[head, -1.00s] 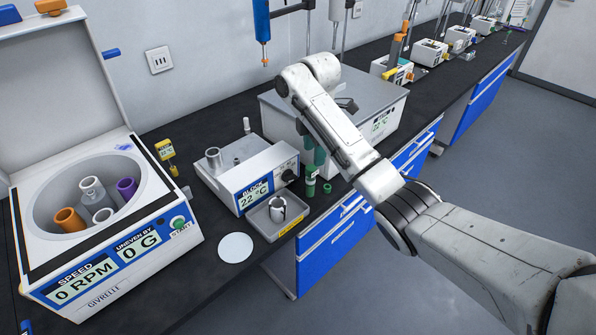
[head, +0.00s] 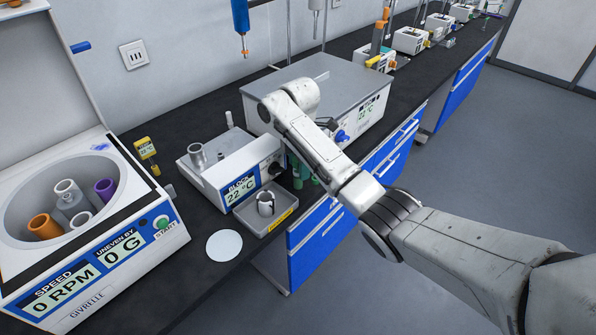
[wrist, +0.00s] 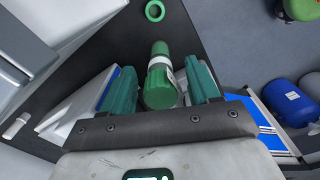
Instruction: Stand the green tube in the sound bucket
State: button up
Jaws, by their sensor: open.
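The green tube (wrist: 160,85) has a white band and lies between the two green fingers of my gripper (wrist: 163,68) in the wrist view, with gaps on both sides. The gripper is open around it. In the head view my arm hides much of the gripper and the tube. A pale bucket (head: 265,204) with dark marks stands in a small grey tray (head: 285,210). Orange (head: 45,226), purple (head: 105,188) and pale grey (head: 66,192) buckets sit in the open centrifuge (head: 150,240). I cannot tell for certain which bucket is sound.
A block heater (head: 240,190) reading 22 °C stands behind the tray, with a large grey-topped bath (head: 330,85) to its right. A white disc (head: 224,246) lies on the dark bench. A green ring (wrist: 155,10) lies near the bench edge.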

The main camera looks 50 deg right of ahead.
jog(key=shift+f, duration=0.7)
jog(key=shift+c, duration=0.2)
grip_shut()
